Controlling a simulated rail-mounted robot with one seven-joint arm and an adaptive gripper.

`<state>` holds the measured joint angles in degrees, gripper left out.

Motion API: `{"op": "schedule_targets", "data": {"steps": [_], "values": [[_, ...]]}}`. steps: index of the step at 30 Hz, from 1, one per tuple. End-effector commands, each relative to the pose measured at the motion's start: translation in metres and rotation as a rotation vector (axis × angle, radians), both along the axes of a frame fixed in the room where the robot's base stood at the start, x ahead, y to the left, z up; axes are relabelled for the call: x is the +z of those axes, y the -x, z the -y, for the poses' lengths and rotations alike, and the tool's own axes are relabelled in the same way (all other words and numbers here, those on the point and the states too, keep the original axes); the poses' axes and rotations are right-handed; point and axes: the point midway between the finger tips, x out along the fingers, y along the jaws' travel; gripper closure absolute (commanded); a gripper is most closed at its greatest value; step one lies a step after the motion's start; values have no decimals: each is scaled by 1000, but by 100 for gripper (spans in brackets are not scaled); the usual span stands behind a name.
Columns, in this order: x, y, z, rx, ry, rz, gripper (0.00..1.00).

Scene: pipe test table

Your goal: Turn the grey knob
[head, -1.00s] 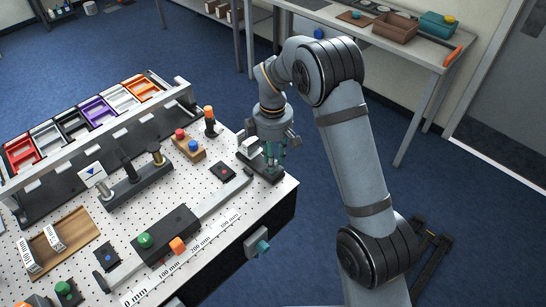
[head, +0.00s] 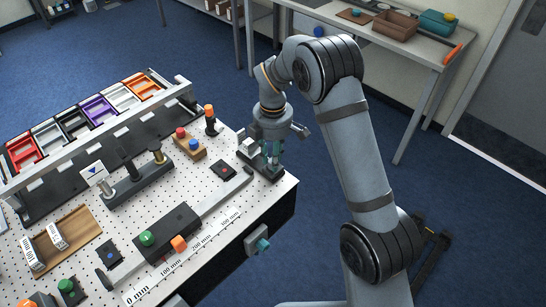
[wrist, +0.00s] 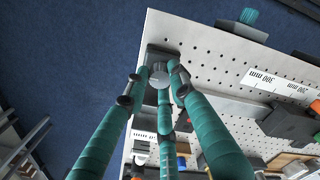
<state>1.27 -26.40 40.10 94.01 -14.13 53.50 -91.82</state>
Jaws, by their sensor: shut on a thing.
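The grey knob (wrist: 159,81) shows in the wrist view as a round grey cap on a dark base (wrist: 150,55) near the table's corner. My gripper (wrist: 160,72) has teal fingers, and their tips are closed around the knob. In the head view my gripper (head: 271,160) points straight down over the dark base (head: 262,172) at the table's right corner. The knob itself is hidden there behind the fingers.
A slider rail (head: 222,195) runs toward the front left. A teal knob (head: 263,245) sticks out from the table's front side. Blue floor lies beyond the corner.

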Motion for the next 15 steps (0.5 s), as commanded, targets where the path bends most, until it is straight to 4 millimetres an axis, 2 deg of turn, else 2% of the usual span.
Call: {"op": "schedule_targets", "data": {"steps": [5, 6, 15], "values": [[1, -1, -2, 3, -2, 4, 100], [1, -1, -2, 3, -2, 4, 74], [0, 0, -1, 0, 0, 1, 57]]}}
